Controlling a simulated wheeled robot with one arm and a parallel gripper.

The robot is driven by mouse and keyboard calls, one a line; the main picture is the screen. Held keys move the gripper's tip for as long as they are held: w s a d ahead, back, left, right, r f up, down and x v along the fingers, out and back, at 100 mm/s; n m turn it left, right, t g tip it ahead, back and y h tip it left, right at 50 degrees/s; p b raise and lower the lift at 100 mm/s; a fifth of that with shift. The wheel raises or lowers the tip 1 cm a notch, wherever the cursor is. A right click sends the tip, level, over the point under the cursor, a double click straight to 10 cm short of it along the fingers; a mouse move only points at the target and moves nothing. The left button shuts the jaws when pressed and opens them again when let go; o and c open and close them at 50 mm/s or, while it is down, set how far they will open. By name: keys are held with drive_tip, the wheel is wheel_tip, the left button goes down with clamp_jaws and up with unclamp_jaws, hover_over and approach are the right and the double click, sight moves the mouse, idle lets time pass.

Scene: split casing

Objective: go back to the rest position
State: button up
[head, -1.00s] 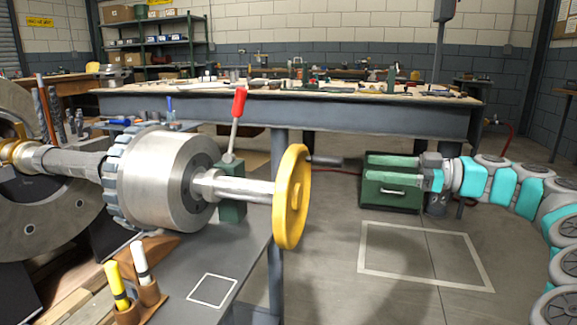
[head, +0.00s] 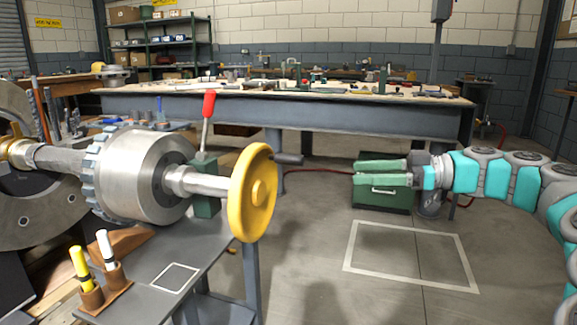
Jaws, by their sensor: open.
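My gripper (head: 368,173) is at the right of the head view, with its two green fingers apart and nothing between them. It points left, in front of a green cabinet with a drawer on the floor. My teal and grey arm reaches in from the right edge. The gripper is well apart from the yellow handwheel (head: 252,192) on the metal shaft at the left.
A machine with a steel drum (head: 142,180), a red-handled lever (head: 207,120) and a grey shelf holding two markers (head: 92,265) fills the left. A long workbench (head: 300,107) with tools spans the back. The floor with a white square outline (head: 410,228) is free.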

drive_tip(key=s+a+f+m+g+h+p, duration=0.2)
drive_tip(key=s+a+f+h, duration=0.1)
drive_tip(key=s+a, duration=0.45)
drive_tip(key=s+a+f+m+g+h+p, duration=0.2)
drive_tip(key=s+a+m+g+h, duration=0.1)
drive_tip(key=s+a, duration=0.5)
drive_tip(key=s+d+f+m+h+p, duration=0.2)
drive_tip(key=s+d+f+m+h, duration=0.3)
drive_tip(key=s, duration=0.6)
drive_tip(key=s+d+f+m+h+p, duration=0.2)
drive_tip(key=s+d+f+m+h, duration=0.3)
drive_tip(key=s+d+f, duration=0.4)
drive_tip(key=shift+s+d+f+m+g+h, duration=0.3)
drive_tip(key=shift+s+f+m, duration=0.4)
drive_tip(key=shift+s, duration=0.3)
